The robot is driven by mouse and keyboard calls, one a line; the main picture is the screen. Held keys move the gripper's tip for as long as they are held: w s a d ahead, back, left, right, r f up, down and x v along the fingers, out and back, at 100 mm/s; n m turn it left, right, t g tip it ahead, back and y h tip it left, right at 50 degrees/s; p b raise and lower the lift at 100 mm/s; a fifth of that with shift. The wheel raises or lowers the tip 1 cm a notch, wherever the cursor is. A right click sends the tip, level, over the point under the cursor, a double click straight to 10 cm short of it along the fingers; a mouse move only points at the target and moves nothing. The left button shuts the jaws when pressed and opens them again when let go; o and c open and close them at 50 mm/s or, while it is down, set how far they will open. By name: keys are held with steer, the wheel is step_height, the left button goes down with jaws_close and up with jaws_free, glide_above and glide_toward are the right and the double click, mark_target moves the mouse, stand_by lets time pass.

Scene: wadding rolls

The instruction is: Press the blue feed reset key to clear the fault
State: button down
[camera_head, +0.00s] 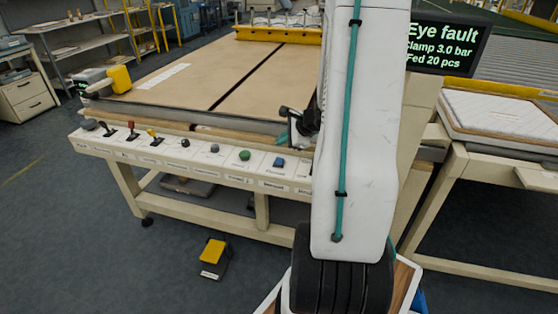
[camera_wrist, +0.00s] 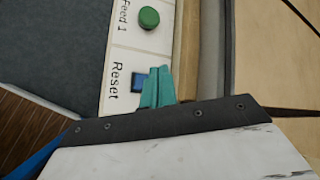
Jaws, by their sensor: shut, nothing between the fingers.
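The blue reset key (camera_head: 279,162) sits near the right end of the white control panel (camera_head: 190,160) on the table's front edge. In the wrist view the blue key (camera_wrist: 138,79) is beside the printed word Reset and partly covered by my gripper. My gripper (camera_wrist: 160,72) is shut, its teal fingers together and empty, overlapping the key's right side in the picture. I cannot tell whether they touch it. The screen (camera_head: 445,44) reads Eye fault, Clamp 3.0 bar, Fed 20 pcs.
A green button (camera_head: 244,155), labelled Feed 1 in the wrist view (camera_wrist: 149,17), is the key's neighbour. Several other knobs and levers line the panel to the left. A yellow-topped pedal (camera_head: 214,254) stands on the floor. White wadding (camera_head: 500,115) lies on the right table.

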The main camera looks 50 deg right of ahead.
mark_target(282, 160)
steer(key=shift+f, duration=2.15)
steer(key=shift+f, duration=0.15)
steer(key=shift+f, duration=0.25)
steer(key=shift+f, duration=0.5)
stand_by(1.0)
steer(key=shift+r, duration=0.95)
steer(key=shift+r, duration=2.5)
